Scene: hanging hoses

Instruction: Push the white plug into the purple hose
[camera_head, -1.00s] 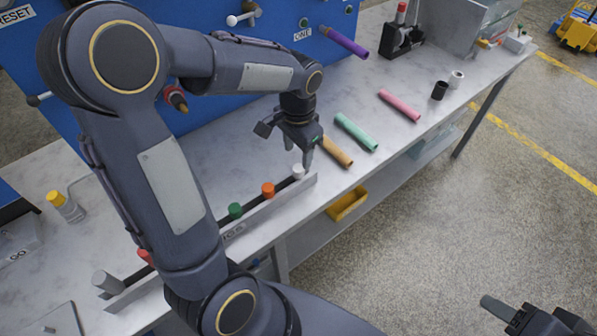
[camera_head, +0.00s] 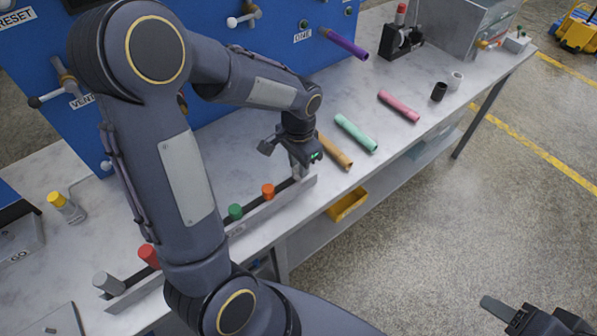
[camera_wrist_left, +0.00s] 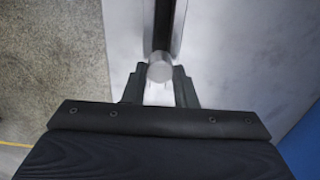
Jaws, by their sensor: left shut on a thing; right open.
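The purple hose (camera_head: 346,45) sticks out from the blue panel at the upper middle of the head view, its free end over the bench. My left gripper (camera_head: 301,171) is low at the right end of the plug rack, shut on the white plug. In the left wrist view the plug's pale round top (camera_wrist_left: 160,71) shows between the fingers of my left gripper (camera_wrist_left: 158,92), in line with the rack's dark slot. The plug is hidden by the gripper in the head view. My right gripper (camera_head: 507,314) is open and empty at the lower right, away from the bench.
The rack (camera_head: 262,212) also holds orange (camera_head: 268,190), green (camera_head: 235,211), red (camera_head: 149,256) and grey (camera_head: 104,282) plugs. Black (camera_head: 439,91) and white (camera_head: 456,80) cylinders stand farther right.

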